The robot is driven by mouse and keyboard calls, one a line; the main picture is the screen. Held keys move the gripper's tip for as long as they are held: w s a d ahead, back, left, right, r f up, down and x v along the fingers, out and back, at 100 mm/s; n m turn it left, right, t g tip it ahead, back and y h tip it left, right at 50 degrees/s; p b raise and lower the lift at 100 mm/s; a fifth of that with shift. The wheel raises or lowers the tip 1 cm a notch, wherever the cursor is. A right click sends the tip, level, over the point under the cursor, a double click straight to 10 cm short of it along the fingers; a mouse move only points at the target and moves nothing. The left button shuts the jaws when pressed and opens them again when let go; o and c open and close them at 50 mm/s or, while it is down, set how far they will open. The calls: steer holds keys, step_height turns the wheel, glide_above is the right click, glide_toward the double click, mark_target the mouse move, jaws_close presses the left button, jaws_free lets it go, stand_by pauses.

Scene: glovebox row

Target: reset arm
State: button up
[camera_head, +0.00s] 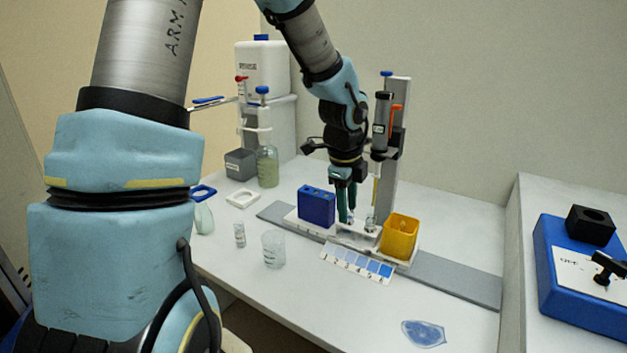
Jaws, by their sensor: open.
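My arm reaches across the upper part of the head view and bends down over the white bench. My gripper (346,215) points downward, with its green fingertips low over the small rack area on the grey rail. It is open, and I see nothing held between the fingers. A blue block (316,206) stands close to its left. A small clear vial (370,222) stands close to its right. The fingertips partly hide what is behind them, and I cannot tell whether they touch anything.
A yellow bin (399,237) and a colour strip (357,262) lie right and in front. A tall syringe stand (391,140) rises just behind. A beaker (273,248), a bottle (267,165) and a white jug (262,68) are left. The front right bench holds a blue-marked patch (423,333).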

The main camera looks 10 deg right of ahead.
steer(key=s+a+r+n, duration=0.1)
steer(key=s+a+n, duration=0.2)
steer(key=a+n, duration=0.9)
steer(key=s+a+r+n+y, duration=0.1)
steer(key=s+a+n, duration=0.2)
steer(key=a+n, duration=1)
steer(key=shift+s+a+r, duration=0.15)
steer(key=shift+a+r, duration=0.1)
steer(key=shift+a, duration=0.05)
